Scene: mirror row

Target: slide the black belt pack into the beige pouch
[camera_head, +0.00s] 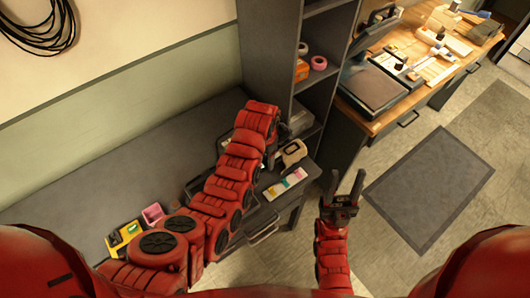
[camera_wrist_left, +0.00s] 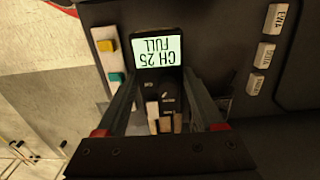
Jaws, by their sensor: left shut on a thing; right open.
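In the left wrist view my left gripper (camera_wrist_left: 160,78) is shut on the black belt pack (camera_wrist_left: 148,86), which has small buttons and a knob between the fingers. A lit screen reading "CH 25 FULL" (camera_wrist_left: 155,48) shows at its far end. In the head view my left forearm hides the gripper and the pack. A beige thing with a dark opening, which looks like the pouch (camera_head: 294,151), sits on the grey desk just right of my left arm's end. It cannot be made out in the wrist view. My right gripper (camera_head: 343,195) is open and empty, over the floor right of the desk.
The grey desk (camera_head: 90,172) holds a card with coloured marks (camera_head: 287,184), a pink box (camera_head: 153,213) and a yellow item (camera_head: 125,237). A grey shelf unit (camera_head: 269,55) rises behind the pouch. A wooden workbench (camera_head: 425,68) with tools stands at right.

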